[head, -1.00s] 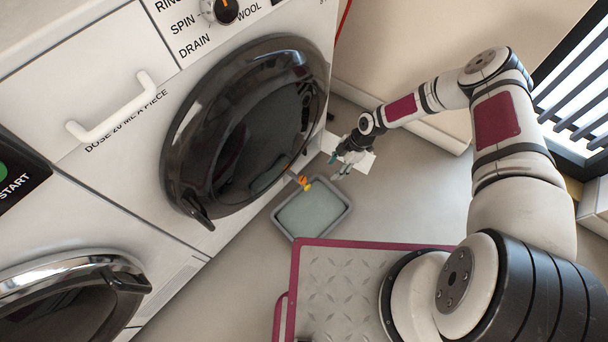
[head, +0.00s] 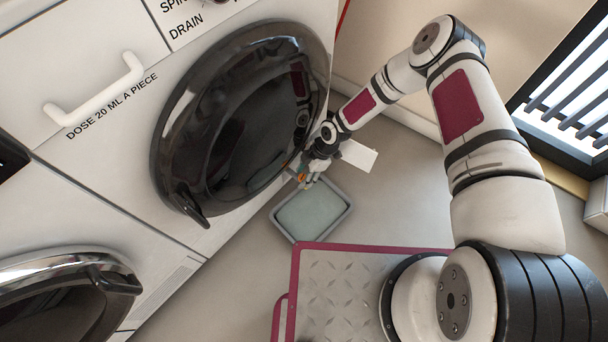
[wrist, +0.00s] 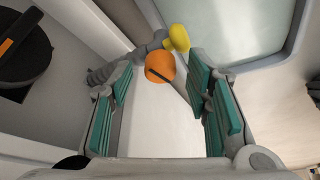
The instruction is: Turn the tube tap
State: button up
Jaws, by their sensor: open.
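The tube tap shows in the wrist view as an orange round knob (wrist: 160,67) with a dark slot line, on a grey ribbed tube (wrist: 125,64) with a yellow end (wrist: 179,38). My gripper (wrist: 158,82) is open, with teal pads on both fingers. The orange knob appears between the fingertips, nearer the top of the gap; I see no clear contact. In the head view my gripper (head: 314,170) is low beside the washer, and it largely hides the tap (head: 302,177).
A grey tray (head: 346,212) lies on the floor below the tap. The washer's dark round door (head: 240,120) is close to my arm. A white flat panel (head: 359,155) is by my gripper. A black round part with an orange bar (wrist: 25,45) is at left in the wrist view.

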jog(key=shift+c, duration=0.3)
grip_shut()
jog(key=shift+s+m+t+p, duration=0.15)
jog(key=shift+m+t+p, duration=0.35)
jog(key=shift+m, duration=1)
jog(key=shift+o, duration=0.3)
grip_release()
jog(key=v, duration=1.2)
jog(key=shift+d, duration=0.15)
jog(key=shift+d, duration=0.1)
